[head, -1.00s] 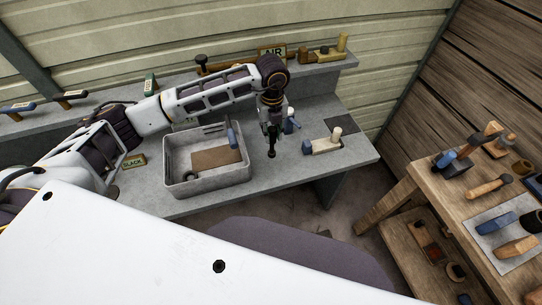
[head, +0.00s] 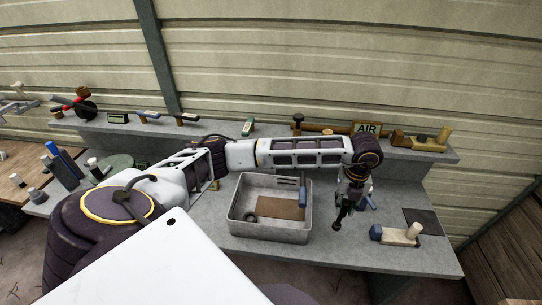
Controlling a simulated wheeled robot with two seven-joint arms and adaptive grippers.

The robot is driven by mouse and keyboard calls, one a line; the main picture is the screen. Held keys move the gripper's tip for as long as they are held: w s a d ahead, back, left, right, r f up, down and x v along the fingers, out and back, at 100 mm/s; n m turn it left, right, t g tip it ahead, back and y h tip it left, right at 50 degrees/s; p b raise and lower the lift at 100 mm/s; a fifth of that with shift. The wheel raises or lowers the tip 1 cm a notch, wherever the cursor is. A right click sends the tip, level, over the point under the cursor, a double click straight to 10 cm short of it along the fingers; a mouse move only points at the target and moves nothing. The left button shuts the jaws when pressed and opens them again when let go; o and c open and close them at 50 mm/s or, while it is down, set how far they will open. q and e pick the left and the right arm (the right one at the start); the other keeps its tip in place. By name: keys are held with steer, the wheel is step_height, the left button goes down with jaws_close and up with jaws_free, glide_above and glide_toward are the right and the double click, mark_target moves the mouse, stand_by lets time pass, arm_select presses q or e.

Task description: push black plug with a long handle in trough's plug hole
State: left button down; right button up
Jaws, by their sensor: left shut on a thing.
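The black plug (head: 338,223) hangs below my left gripper (head: 346,203), its dark rounded end pointing down. My left gripper is shut on it. They are to the right of the trough, over the grey bench, apart from the trough wall. The trough is a grey open box (head: 270,235) on the bench. A brown flat piece (head: 282,207) and a dark ring-like shape (head: 251,217) lie inside it. I cannot tell whether the ring marks the plug hole. My right gripper is not in view.
A blue-handled tool (head: 303,193) stands at the trough's right side. A wooden block with a blue end (head: 396,236) lies right of the plug, near a dark square (head: 423,222). Bare bench lies in front.

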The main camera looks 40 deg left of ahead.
arm_select(q)
steer(key=shift+m, duration=0.4)
